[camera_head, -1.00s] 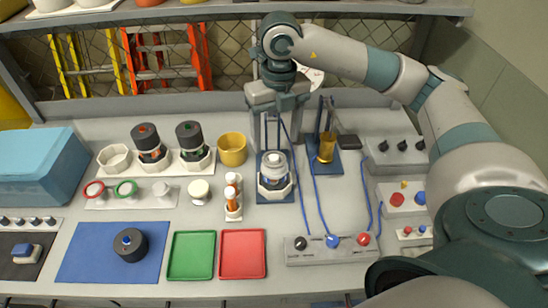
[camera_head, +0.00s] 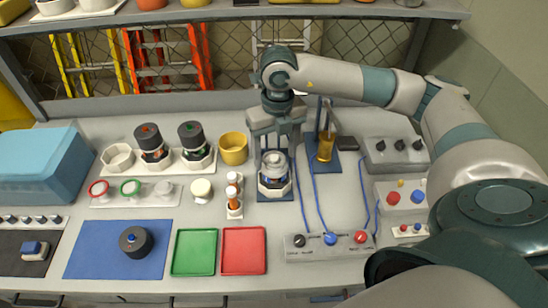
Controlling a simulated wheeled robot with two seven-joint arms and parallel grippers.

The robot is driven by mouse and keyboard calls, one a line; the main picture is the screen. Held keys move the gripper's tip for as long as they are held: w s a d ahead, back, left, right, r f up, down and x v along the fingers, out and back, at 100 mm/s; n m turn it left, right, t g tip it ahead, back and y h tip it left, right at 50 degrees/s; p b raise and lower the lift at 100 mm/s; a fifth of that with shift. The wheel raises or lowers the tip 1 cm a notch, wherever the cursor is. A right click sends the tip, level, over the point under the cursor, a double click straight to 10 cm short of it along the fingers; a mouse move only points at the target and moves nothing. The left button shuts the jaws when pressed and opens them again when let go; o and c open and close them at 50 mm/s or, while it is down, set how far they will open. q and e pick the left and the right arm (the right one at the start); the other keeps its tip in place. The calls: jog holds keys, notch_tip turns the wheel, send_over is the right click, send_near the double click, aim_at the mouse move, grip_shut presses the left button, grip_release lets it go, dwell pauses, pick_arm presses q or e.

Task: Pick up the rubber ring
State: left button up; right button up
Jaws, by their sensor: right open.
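A red ring (camera_head: 99,189) and a green ring (camera_head: 130,187) sit on a white strip at the left; I cannot tell from the picture which ring is the rubber one. My right gripper (camera_head: 274,146) is open and points down, with its fingers on either side above a white-topped canister (camera_head: 273,165). The canister stands in a pale holder on a blue plate. I cannot tell whether the fingers touch it, and no ring shows clearly between them. My left gripper is not in view.
A gold cylinder (camera_head: 325,146) stands close right of the gripper. Blue cables run down to a knob panel (camera_head: 330,246). A small rack with orange-and-white bottles (camera_head: 234,196) stands left of the canister. Green (camera_head: 195,252) and red (camera_head: 244,251) trays lie in front.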

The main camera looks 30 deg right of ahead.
jog(key=c, duration=1.1)
jog(key=shift+c, duration=0.2)
jog(key=shift+w+r+b, duration=0.1)
jog(key=shift+r+b, duration=0.3)
jog(key=shift+r, duration=0.15)
jog(key=r+b, duration=0.1)
jog(key=s+r, duration=0.1)
jog(key=r, duration=0.1)
jog(key=shift+r+b, duration=0.1)
jog(key=shift+b, duration=0.3)
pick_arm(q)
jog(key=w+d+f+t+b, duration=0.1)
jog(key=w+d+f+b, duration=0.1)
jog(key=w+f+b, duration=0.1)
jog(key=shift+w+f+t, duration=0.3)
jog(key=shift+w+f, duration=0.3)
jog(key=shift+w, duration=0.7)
pick_arm(e)
jog(key=s+d+r, duration=0.1)
jog(key=s+r, duration=0.5)
jog(key=s, duration=0.4)
jog(key=shift+s+r, duration=0.35)
jog(key=shift+s, duration=0.05)
